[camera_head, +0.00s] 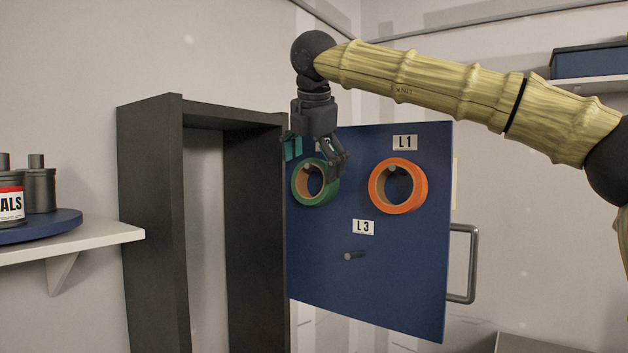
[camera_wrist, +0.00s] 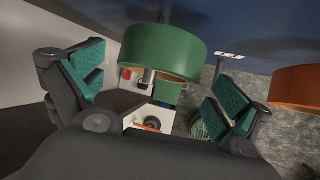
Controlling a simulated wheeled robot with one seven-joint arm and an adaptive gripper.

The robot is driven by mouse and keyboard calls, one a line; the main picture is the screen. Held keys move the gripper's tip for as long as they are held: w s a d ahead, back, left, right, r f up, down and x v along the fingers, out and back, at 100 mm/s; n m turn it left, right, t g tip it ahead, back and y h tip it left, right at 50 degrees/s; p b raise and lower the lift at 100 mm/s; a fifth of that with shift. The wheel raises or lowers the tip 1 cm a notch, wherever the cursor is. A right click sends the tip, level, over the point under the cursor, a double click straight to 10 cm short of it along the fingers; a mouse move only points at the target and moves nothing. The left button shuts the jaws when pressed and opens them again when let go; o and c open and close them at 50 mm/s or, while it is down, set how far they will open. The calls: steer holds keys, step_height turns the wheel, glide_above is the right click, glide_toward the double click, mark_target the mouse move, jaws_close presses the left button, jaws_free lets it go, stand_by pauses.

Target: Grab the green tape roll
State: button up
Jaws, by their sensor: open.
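The green tape roll (camera_head: 318,207) hangs on a peg at the upper left of a blue pegboard panel. My gripper (camera_head: 314,156) is open above and in front of it, pointing down, and one finger partly covers the roll's upper right. In the wrist view the green roll (camera_wrist: 165,52) lies beyond the fingertips, between the two teal-padded fingers of my gripper (camera_wrist: 158,85). I cannot tell whether a finger touches it. Nothing is held.
An orange tape roll (camera_head: 421,190) hangs to the right under label L1 (camera_head: 404,142). An empty peg (camera_head: 354,256) is below, under label L3 (camera_head: 363,227). The blue panel (camera_head: 390,290) has a metal handle (camera_head: 471,262). A dark frame (camera_head: 155,220) stands left, near a shelf (camera_head: 100,237) with containers (camera_head: 40,188).

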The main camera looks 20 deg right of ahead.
steer(key=shift+w+d+f+p, duration=0.1)
steer(key=shift+w+f+p, duration=0.1)
steer(key=shift+f+p, duration=0.45)
steer(key=shift+p+x, duration=0.8)
steer(key=shift+x, duration=0.75)
steer(key=shift+r, duration=0.1)
steer(key=shift+c, duration=0.2)
steer(key=c, duration=0.7)
steer(key=shift+r, duration=0.1)
